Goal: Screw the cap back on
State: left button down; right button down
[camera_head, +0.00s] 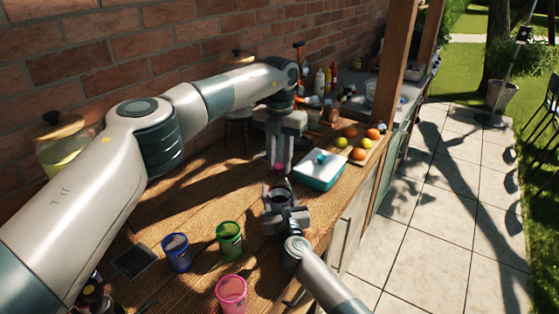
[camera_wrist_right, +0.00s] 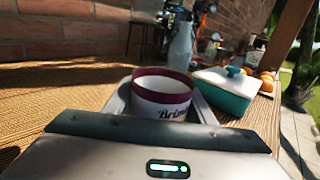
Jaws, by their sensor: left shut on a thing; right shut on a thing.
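My left gripper (camera_head: 279,165) points down from above and is shut on a small magenta thing, apparently the cap (camera_head: 279,167), mostly hidden by the fingers. My right gripper (camera_head: 281,198) is shut on an open jar (camera_head: 279,190) just in front of and below the left gripper. In the right wrist view the jar (camera_wrist_right: 160,100) is white with a maroon rim and dark lettering. It stands upright with its mouth uncovered. The cap is held above and behind the jar, apart from it.
A teal dish with a white lid (camera_head: 319,170) stands right of the grippers, with fruit on a board (camera_head: 358,145) behind it. Blue (camera_head: 176,252), green (camera_head: 229,240) and pink (camera_head: 231,293) cups stand at the front of the wooden table (camera_head: 185,213). A brick wall (camera_head: 150,45) bounds the back.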

pick_arm(q)
jog(key=m, duration=0.4)
jog(key=c, duration=1.3)
grip_release()
jog(key=shift+c, duration=0.2)
notch_tip(320, 180, up, 12)
pick_arm(e)
jog(key=c, duration=0.7)
grip_release()
jog(key=shift+c, duration=0.2)
jog(key=shift+s, duration=0.1)
